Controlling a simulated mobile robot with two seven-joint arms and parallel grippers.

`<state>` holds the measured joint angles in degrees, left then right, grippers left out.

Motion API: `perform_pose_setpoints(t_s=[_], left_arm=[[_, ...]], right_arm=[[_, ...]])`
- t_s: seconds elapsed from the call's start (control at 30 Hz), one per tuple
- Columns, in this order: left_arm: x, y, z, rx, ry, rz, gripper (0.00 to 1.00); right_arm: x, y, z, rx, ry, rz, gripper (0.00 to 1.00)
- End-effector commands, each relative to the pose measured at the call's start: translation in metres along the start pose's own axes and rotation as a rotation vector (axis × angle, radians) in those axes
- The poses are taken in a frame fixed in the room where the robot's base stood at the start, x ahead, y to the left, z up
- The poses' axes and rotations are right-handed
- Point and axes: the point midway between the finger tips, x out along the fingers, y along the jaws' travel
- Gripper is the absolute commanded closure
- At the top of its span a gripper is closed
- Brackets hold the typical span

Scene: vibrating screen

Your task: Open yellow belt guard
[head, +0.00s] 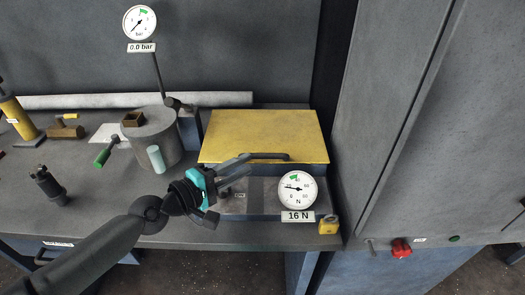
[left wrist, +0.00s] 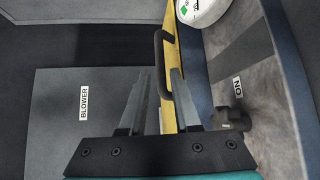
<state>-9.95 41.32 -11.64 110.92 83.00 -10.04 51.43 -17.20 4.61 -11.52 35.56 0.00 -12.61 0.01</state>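The yellow belt guard (head: 265,133) lies as a flat, closed-looking lid on a grey housing near the cabinet. A black bar handle (head: 268,156) runs along its front edge. In the left wrist view the guard shows as a narrow yellow strip (left wrist: 168,120), with the handle (left wrist: 161,62) beside it. My left gripper (head: 246,164) is at the left end of the handle. Its two fingers (left wrist: 160,72) are apart, with the lower part of the handle appearing between them. I cannot tell whether they touch it. My right gripper is not in view.
A force gauge reading 16 N (head: 297,189) stands right of my left gripper, with a small yellow block (head: 328,225) beyond it. A grey cylinder (head: 155,140) and a pressure gauge (head: 140,22) stand left. A tall grey cabinet (head: 400,120) bounds the right.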

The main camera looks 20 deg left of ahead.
Motion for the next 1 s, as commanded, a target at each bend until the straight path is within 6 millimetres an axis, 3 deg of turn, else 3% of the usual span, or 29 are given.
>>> perform_pose_setpoints(t_s=[0.3, 0.5, 0.9, 1.0], left_arm=[[0.044, 0.002, 0.001, -0.001, -0.001, 0.002, 0.69], [0.062, 0.0, 0.0, -0.002, -0.001, 0.0, 0.69], [0.069, -0.001, 0.001, 0.0, -0.001, -0.001, 0.69], [0.068, -0.001, 0.001, 0.0, -0.001, -0.001, 0.78]], right_arm=[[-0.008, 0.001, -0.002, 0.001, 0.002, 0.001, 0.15], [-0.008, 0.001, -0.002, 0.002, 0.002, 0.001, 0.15], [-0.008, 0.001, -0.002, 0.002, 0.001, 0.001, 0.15], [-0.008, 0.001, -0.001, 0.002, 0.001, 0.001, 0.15]])
